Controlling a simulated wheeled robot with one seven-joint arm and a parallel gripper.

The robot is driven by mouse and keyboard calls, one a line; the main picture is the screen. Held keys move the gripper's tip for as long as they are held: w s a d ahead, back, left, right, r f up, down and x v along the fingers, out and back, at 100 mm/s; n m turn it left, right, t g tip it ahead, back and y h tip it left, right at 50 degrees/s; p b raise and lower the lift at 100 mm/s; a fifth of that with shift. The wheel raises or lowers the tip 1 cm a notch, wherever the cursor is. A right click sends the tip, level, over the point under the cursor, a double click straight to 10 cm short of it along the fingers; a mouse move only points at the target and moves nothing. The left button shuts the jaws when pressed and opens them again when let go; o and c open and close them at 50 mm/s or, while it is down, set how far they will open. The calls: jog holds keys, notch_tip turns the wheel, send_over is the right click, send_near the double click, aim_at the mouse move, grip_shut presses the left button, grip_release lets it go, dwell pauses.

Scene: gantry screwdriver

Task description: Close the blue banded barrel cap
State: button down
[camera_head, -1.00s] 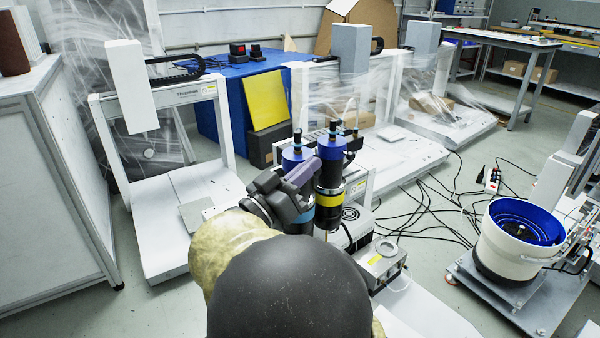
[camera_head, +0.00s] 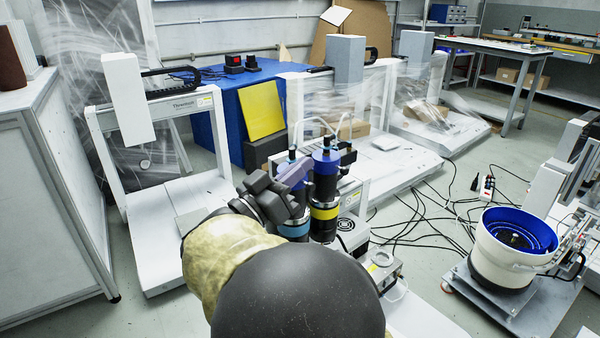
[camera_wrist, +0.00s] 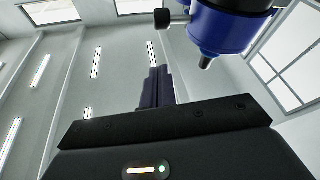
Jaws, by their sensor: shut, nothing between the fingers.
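The blue banded barrel (camera_head: 294,229) stands behind my gripper in the head view, with a light blue band near its lower part. Its blue cap (camera_head: 292,163) is at the top, partly hidden by my gripper (camera_head: 297,177). The yellow banded barrel (camera_head: 325,212) stands close on its right, with a blue cap (camera_head: 325,160). My gripper's fingers are together and empty, beside the upper barrels. In the wrist view the shut fingers (camera_wrist: 158,87) point up, and a blue part with a black side knob (camera_wrist: 222,30) is above right, apart from them. I cannot tell which cap that is.
A white gantry frame (camera_head: 105,125) stands at left, and more wrapped gantries stand behind. A white bowl feeder with blue inside (camera_head: 495,255) is at right. Cables cover the floor between.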

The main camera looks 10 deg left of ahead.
jog(key=p+v, duration=0.3)
jog(key=v, duration=0.6)
jog(key=shift+w+a+f, duration=0.2)
jog(key=shift+w+a, duration=0.05)
jog(key=shift+a, duration=0.15)
